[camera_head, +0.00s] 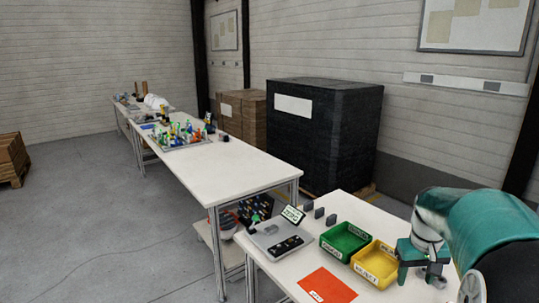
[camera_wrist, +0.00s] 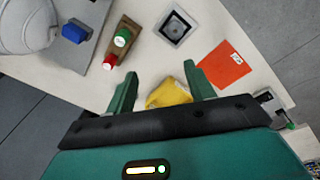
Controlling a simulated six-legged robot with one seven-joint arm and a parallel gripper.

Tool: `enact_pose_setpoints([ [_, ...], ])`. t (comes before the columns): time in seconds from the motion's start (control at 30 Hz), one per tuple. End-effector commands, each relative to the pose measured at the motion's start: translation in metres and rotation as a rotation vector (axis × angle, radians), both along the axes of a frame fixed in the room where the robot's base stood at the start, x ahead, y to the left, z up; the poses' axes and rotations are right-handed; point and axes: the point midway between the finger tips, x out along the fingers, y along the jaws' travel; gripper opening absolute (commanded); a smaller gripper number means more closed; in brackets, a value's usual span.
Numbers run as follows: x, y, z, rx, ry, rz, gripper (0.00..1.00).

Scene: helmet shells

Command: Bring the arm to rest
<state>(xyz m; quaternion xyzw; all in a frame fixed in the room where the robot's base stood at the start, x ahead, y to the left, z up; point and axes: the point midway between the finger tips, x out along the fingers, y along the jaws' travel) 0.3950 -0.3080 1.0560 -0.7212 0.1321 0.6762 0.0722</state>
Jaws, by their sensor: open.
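My gripper (camera_wrist: 162,80) shows in the wrist view with its two green fingers spread apart and nothing held between them. A yellow item (camera_wrist: 169,94) shows beyond and between the fingers, partly hidden by the gripper body; I cannot tell how far below it is.
The near table has a red sheet (camera_head: 327,286), a green bin (camera_head: 345,241), a yellow bin (camera_head: 377,264) and a grey device (camera_head: 276,238). A white shell (camera_wrist: 26,24), blue block (camera_wrist: 76,31) and green cap (camera_wrist: 122,37) show in the wrist view.

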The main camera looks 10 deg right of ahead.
Motion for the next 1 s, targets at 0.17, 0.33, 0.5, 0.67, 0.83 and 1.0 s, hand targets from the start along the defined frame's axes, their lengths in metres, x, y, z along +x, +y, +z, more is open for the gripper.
enact_pose_setpoints([
  [0.17,0.001,0.091,0.035,-0.061,-0.073,0.078,0.54],
  [0.33,-0.016,0.166,0.054,-0.085,-0.160,0.141,0.54],
  [0.5,-0.046,0.230,0.062,-0.078,-0.259,0.203,0.54],
  [0.67,-0.079,0.278,0.061,-0.040,-0.352,0.260,0.54],
  [0.83,-0.102,0.304,0.055,0.001,-0.413,0.299,0.54],
  [1.0,-0.108,0.310,0.052,0.014,-0.424,0.305,0.54],
])
